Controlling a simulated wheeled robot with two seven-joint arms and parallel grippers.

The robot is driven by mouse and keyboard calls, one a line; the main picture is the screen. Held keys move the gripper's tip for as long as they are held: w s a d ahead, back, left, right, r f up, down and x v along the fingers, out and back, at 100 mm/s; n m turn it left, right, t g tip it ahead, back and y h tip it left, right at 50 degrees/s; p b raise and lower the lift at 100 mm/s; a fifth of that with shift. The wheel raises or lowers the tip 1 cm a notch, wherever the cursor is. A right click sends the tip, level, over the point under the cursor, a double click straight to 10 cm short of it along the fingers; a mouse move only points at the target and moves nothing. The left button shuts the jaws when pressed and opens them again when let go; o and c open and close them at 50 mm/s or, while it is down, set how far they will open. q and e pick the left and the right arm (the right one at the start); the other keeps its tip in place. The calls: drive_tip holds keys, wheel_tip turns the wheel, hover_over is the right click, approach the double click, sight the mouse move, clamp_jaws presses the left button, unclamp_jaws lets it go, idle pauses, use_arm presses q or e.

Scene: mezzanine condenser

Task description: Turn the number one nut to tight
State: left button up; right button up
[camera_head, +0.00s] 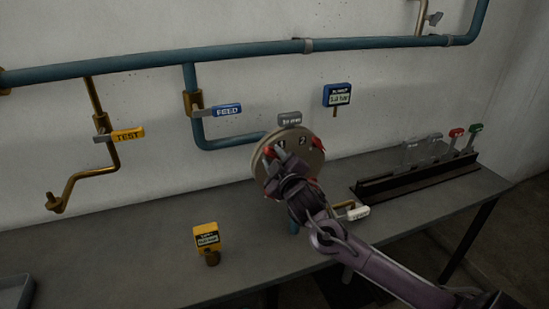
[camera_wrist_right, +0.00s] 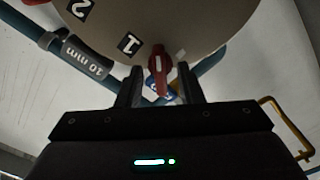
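A round beige disc (camera_head: 305,160) stands upright at the wall pipe, with the numbers 1 and 2 on its face and several red nuts near its rim. The red nut beside number 1 (camera_wrist_right: 157,62) shows in the right wrist view, together with the disc's face (camera_wrist_right: 185,20). My right gripper (camera_head: 271,154) is in front of the disc's left side. In the right wrist view, its two fingers (camera_wrist_right: 160,82) stand on either side of this nut, with a gap on each side. The gripper is open. My left gripper is not in view.
A grey 10 mm tag (camera_head: 289,119) sits above the disc. A blue FEED handle (camera_head: 224,110) and yellow TEST handle (camera_head: 127,135) are to the left. A yellow tag (camera_head: 207,235) stands on the grey bench (camera_head: 120,265). A dark rack (camera_head: 415,180) is at the right.

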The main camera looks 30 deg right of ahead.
clamp_jaws()
drive_tip(key=shift+m, duration=0.3)
drive_tip(key=m+p, duration=0.1)
drive_tip(key=m, duration=0.1)
drive_tip(key=shift+r+m+p, duration=0.1)
drive_tip(key=shift+m+p, duration=0.2)
drive_tip(key=shift+p, duration=0.1)
drive_tip(key=m+p, duration=0.2)
drive_tip(key=m, duration=0.2)
drive_tip(key=shift+m, duration=0.3)
drive_tip(key=m+p, duration=0.1)
drive_tip(key=m, duration=0.3)
drive_tip(key=shift+p, duration=0.35)
drive_tip(key=shift+m+p, duration=0.5)
drive_tip(key=shift+m, duration=1.3)
